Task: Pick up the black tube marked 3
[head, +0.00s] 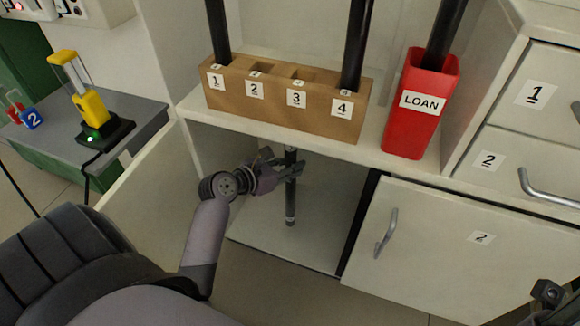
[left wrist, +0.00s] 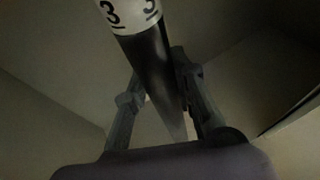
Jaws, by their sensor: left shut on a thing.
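The black tube marked 3 (head: 290,208) is upright in the open cabinet under the counter. Its white label with the 3 shows in the left wrist view (left wrist: 130,14). My left gripper (head: 291,170) reaches into the cabinet from the left and is shut on the tube below its label, with a finger on either side (left wrist: 163,88). Whether the tube's lower end touches the cabinet floor, I cannot tell. A dark part at the bottom right edge of the head view seems to be my right gripper (head: 548,293); its jaws do not show clearly.
A wooden rack (head: 272,122) on the counter (head: 190,108) above holds black tubes in slots 1 and 4; slots 2 and 3 are empty. A red LOAN holder (head: 405,128) holds another tube. An open door (head: 135,205) stands left; a panel marked 2 (head: 435,250) is right.

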